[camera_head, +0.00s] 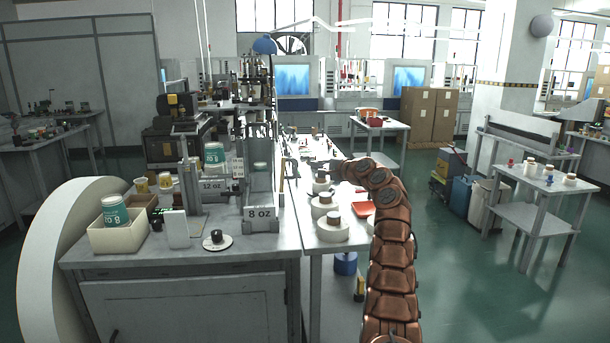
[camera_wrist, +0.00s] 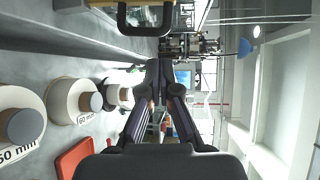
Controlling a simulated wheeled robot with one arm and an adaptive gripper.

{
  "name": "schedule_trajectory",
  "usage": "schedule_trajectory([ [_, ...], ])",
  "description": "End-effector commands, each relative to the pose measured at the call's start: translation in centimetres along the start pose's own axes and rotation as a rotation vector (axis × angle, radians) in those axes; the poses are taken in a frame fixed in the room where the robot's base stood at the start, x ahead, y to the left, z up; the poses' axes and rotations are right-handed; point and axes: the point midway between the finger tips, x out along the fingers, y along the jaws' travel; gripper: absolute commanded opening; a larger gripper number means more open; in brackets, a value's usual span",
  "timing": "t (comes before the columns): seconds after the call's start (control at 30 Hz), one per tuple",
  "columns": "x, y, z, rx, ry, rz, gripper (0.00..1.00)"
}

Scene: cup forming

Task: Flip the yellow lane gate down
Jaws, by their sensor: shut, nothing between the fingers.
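I cannot pick out the yellow lane gate with certainty in either view. In the head view, the lane marked 8 oz (camera_head: 262,213) stands as a tall grey chute at the bench's right edge, beside a label reading 12 oz (camera_head: 212,186). In the head view, my gripper (camera_head: 292,168) is small, just right of the 8 oz chute.
White rolls (camera_head: 331,230) with brown cores stand on the narrow bench beside my arm, with a red tray (camera_head: 363,209) near them. A cream bin (camera_head: 118,236) holding a teal cup (camera_head: 115,211) is at the left. Open green floor (camera_head: 465,285) lies to the right.

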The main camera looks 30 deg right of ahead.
Motion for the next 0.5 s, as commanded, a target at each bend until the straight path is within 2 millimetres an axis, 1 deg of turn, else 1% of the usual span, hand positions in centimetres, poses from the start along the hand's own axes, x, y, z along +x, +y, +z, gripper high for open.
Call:
schedule_trajectory([
  [0.03, -0.6, 1.0, -0.9, 0.005, 0.008, -0.022, 0.0],
  [0.2, -2.8, 2.8, -2.4, 0.02, 0.015, -0.096, 0.0],
  [0.3, -4.0, 3.8, -2.7, 0.026, 0.013, -0.13, 0.0],
  [0.4, -5.0, 4.2, -2.8, 0.028, 0.011, -0.158, 0.0],
  [0.5, -5.6, 4.8, -2.8, 0.033, 0.007, -0.173, 0.0],
])
